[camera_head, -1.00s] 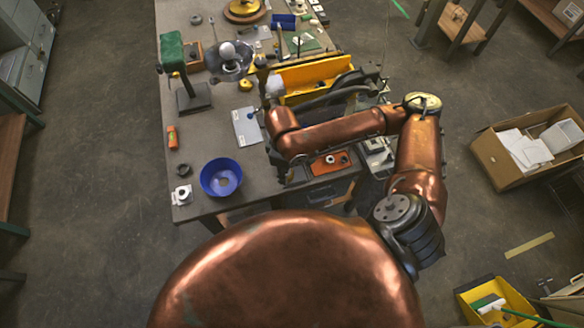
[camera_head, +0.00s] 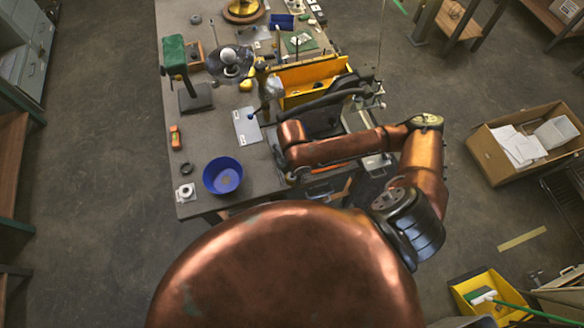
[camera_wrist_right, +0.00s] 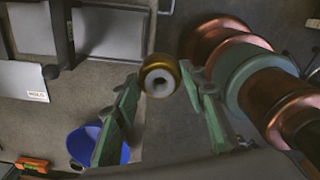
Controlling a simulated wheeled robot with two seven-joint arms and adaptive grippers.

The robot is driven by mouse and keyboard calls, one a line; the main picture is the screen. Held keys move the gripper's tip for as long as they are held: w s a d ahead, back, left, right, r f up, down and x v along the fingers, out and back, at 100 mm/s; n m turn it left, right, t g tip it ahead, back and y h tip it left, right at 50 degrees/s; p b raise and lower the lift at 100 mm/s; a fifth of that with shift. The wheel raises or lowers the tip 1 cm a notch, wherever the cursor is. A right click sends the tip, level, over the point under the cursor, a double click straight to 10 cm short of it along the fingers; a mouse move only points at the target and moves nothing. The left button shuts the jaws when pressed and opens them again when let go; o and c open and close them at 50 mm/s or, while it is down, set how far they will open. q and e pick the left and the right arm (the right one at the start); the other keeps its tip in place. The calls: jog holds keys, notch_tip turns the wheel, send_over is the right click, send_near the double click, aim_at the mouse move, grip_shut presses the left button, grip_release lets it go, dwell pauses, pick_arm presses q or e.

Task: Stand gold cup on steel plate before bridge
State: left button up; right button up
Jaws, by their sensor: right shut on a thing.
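The gold cup (camera_wrist_right: 159,76) is a short gold ring-like piece with a pale inside and a dark centre. In the right wrist view it sits between the fingertips of my right gripper (camera_wrist_right: 160,79), which is shut on it. A light grey plate (camera_wrist_right: 20,85) with a HOLD label lies to its left, apart from it. This looks like the plate on the bench (camera_head: 246,128) in the head view, left of my right arm. I cannot make out the bridge with certainty. In the head view my right fingers and the cup are not clear. My left gripper is not in view.
A blue bowl (camera_head: 222,176) stands at the bench's near edge, with an orange level (camera_head: 175,137) beyond it. A yellow tray (camera_head: 312,75) and a dark machine (camera_head: 345,97) lie beyond my right arm. A lamp stand (camera_head: 195,98) stands at left.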

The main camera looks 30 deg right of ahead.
jog(key=w+d+f, duration=0.1)
jog(key=w+f, duration=0.1)
jog(key=w+d+f, duration=0.1)
jog(key=w+f, duration=0.1)
jog(key=w+d+f, duration=0.1)
jog(key=w+f, duration=0.1)
jog(key=shift+d, duration=0.25)
jog(key=shift+w+d+f, duration=0.25)
jog(key=shift+w+f, duration=0.15)
jog(key=shift+f, duration=1.7)
jog(key=o, duration=1.2)
jog(key=shift+f, duration=0.15)
notch_tip(320, 180, up, 12)
jog(key=shift+r, duration=0.15)
